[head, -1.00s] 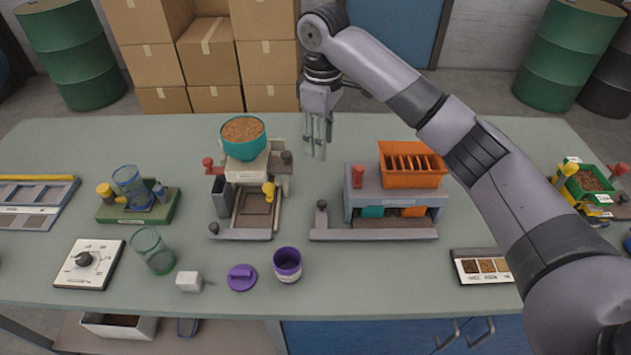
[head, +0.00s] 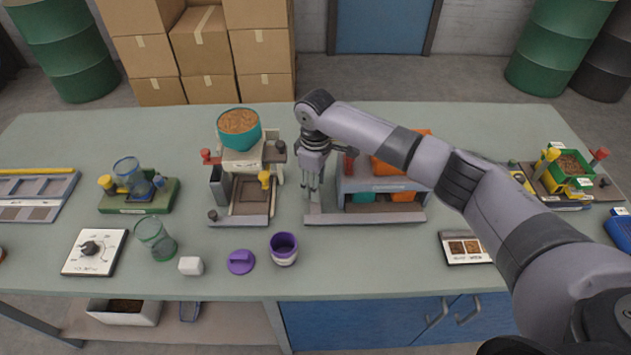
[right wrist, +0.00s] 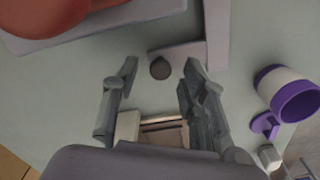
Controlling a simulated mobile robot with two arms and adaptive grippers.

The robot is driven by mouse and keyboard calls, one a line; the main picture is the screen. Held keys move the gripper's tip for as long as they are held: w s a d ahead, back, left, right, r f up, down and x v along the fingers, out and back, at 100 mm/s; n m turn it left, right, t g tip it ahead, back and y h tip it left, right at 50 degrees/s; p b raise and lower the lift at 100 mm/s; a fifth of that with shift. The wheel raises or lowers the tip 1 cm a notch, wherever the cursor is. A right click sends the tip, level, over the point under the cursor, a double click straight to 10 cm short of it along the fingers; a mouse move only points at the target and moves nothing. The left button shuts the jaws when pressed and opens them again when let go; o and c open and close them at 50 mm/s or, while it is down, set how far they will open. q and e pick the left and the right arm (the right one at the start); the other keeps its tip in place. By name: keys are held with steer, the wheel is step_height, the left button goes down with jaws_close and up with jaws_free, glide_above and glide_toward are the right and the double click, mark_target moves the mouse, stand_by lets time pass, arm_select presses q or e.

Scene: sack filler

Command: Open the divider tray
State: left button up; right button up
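The divider tray unit is a grey box (head: 372,184) with an orange slotted top (head: 385,167), partly hidden behind my right arm. Teal and orange parts show in its front. A flat grey tray bar (head: 380,218) runs along its near side. In the right wrist view the bar (right wrist: 216,35) joins a short arm ending in a dark round knob (right wrist: 160,68). My right gripper (head: 312,194) points down over this left end. In the right wrist view its fingers (right wrist: 160,72) are spread, with the knob between them in the picture; contact is not visible. My left gripper is out of view.
Left of the gripper stands a filler station with a teal bowl (head: 239,128). A purple cup (head: 284,249), purple lid (head: 240,262) and white block (head: 190,266) lie nearer. The counter (head: 350,265) before the divider unit is clear.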

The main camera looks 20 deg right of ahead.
steer(key=shift+f, duration=0.2)
jaws_close()
stand_by(0.5)
stand_by(0.3)
